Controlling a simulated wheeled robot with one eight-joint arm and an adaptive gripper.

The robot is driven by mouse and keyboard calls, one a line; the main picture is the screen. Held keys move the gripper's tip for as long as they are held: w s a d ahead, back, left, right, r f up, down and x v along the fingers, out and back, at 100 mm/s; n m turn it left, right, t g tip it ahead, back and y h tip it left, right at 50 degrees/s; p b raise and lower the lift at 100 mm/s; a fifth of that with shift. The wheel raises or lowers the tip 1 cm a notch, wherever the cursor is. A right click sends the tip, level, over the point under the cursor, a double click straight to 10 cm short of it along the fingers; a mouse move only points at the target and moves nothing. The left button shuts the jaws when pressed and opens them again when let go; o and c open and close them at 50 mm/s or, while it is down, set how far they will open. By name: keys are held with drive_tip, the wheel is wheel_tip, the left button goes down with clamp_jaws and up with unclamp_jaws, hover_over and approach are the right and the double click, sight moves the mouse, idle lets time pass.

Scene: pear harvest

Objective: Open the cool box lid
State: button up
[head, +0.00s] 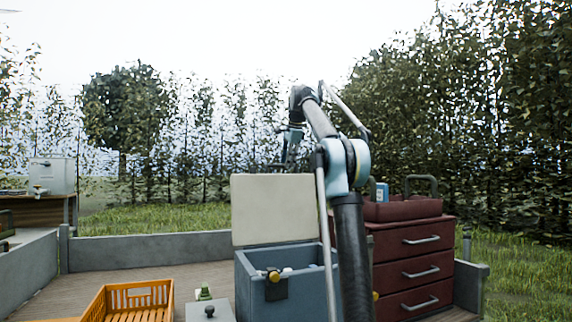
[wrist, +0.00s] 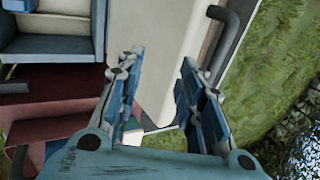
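The cool box (head: 287,298) is blue-grey and stands on the deck in the head view. Its pale lid (head: 272,208) stands upright at the back of the box, so the box is open at the top. My gripper (head: 283,162) is just above the lid's top edge. In the wrist view my gripper (wrist: 161,60) has its two blue fingers spread apart. The pale lid (wrist: 165,50) shows between and beyond them, with a dark bar handle (wrist: 228,40) to the right of the fingers. I cannot tell whether a finger touches the lid.
A dark red drawer cabinet (head: 412,255) stands right of the box, with a red tote (head: 402,209) on top. An orange crate (head: 130,302) is at the front left. Low grey walls (head: 150,252) edge the deck. My arm hides part of the box's right side.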

drive_tip(key=shift+s+d, duration=0.25)
drive_tip(key=shift+s, duration=0.55)
drive_tip(key=shift+s+d, duration=0.25)
drive_tip(key=shift+s, duration=0.5)
drive_tip(key=shift+s+d, duration=0.25)
drive_tip(key=shift+s, duration=0.55)
drive_tip(key=s+d+f+n+g, duration=0.1)
drive_tip(key=s+d+f+n, duration=0.2)
drive_tip(key=s+f, duration=1.3)
drive_tip(key=s+d+f+n+g+h, duration=0.1)
drive_tip(key=s+d+f+n, duration=0.2)
drive_tip(key=s+f, duration=1.3)
drive_tip(key=s+d+f+n, duration=0.3)
drive_tip(key=s+f+n, duration=0.5)
drive_tip(key=s+f, duration=0.8)
wheel_tip(320, 180, down, 8)
drive_tip(key=shift+s+f+n+g+h, duration=0.25)
drive_tip(key=shift+s+n+g+h, duration=0.05)
drive_tip(key=shift+s+g, duration=0.1)
drive_tip(key=shift+a, duration=0.1)
drive_tip(key=shift+w+f, duration=0.2)
drive_tip(key=shift+w, duration=0.3)
